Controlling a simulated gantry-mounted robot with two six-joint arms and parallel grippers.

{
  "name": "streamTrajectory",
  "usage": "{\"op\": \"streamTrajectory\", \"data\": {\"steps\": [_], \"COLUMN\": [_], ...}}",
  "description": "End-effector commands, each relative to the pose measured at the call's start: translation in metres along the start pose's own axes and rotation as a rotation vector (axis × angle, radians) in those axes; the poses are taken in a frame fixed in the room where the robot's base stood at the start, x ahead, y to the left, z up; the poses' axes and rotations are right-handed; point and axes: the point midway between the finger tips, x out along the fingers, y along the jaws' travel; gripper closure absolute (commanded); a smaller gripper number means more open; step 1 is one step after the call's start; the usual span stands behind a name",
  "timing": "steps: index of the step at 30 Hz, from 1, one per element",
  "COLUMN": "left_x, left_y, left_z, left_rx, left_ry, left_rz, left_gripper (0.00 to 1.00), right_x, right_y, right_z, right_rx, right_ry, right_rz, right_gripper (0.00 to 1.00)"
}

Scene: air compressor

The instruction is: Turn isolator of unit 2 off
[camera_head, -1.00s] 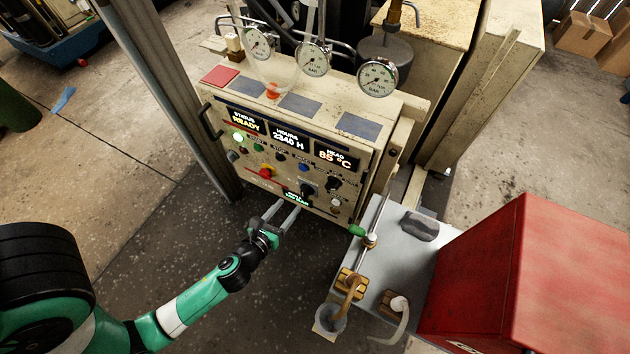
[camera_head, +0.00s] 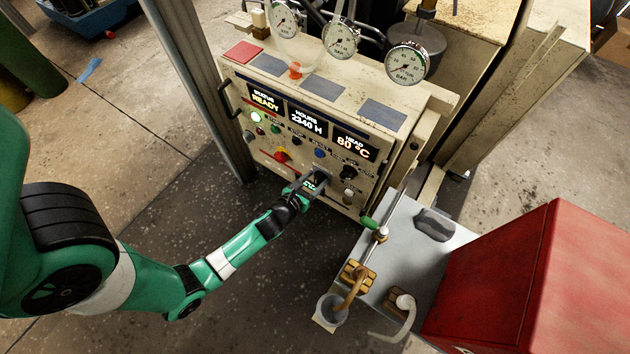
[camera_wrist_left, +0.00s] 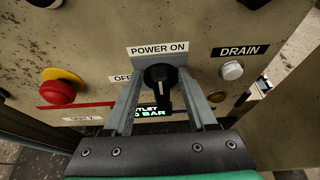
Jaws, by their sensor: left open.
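The isolator, a black rotary knob (camera_wrist_left: 160,76), sits on the beige control panel (camera_head: 265,168). A "POWER ON" label (camera_wrist_left: 158,49) is above it, and an "OFF" label (camera_wrist_left: 121,78), partly hidden by a finger, is to its left. The knob's narrow grip hangs downward in the left wrist view. My left gripper (camera_wrist_left: 161,88) is open, with one finger on each side of the knob; I cannot tell whether they touch it. In the head view my left gripper (camera_head: 313,183) is at the panel's lower middle and hides the knob. My right gripper is not in view.
A red mushroom button (camera_wrist_left: 58,92) is left of the knob and a white drain button (camera_wrist_left: 232,70) right of it. A green-handled valve (camera_head: 370,223) stands on the grey bench near a red cabinet (camera_head: 500,290). Gauges (camera_head: 406,64) stand above the panel.

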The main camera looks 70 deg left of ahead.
Motion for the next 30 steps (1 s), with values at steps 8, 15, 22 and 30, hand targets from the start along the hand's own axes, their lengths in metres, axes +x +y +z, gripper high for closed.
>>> {"op": "streamTrajectory", "data": {"steps": [8, 15, 22, 30], "left_x": [0.000, 0.000, 0.000, -0.001], "left_y": [0.000, 0.000, 0.000, 0.002], "left_z": [0.000, 0.000, 0.000, 0.004], "left_rx": [0.000, 0.000, -0.001, -0.033], "left_ry": [0.000, 0.000, 0.000, 0.003], "left_rz": [0.000, 0.000, 0.000, -0.014], "left_gripper": [0.53, 0.96, 1.00, 1.00], "right_x": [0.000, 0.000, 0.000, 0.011], "right_y": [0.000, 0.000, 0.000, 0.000], "right_z": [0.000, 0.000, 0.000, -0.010], "right_rx": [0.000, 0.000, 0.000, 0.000], "right_ry": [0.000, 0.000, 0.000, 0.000], "right_rz": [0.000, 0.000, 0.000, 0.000], "right_gripper": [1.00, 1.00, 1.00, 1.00]}}
